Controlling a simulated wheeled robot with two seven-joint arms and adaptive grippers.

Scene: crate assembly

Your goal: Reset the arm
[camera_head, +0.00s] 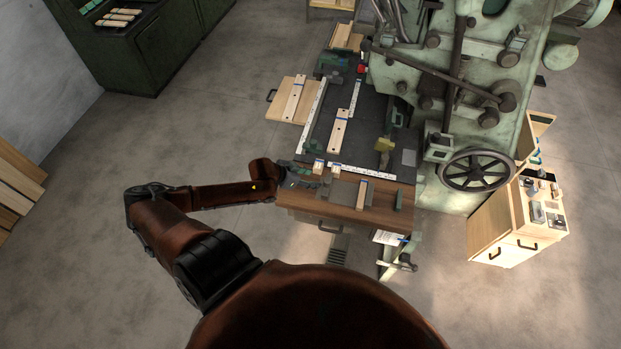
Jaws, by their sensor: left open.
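My left arm reaches in from the left. My left gripper (303,174) is open at the left end of the wooden front part of the workbench (318,208). Small pale wooden pieces (319,167) stand just to the right of the gripper, and whether it touches them is too small to tell. I see nothing clearly held in it. My right gripper is out of view.
A plank (339,131) lies on the dark machine table, with white rulers around it. A large green machine with a handwheel (476,170) stands right. The floor at left is clear.

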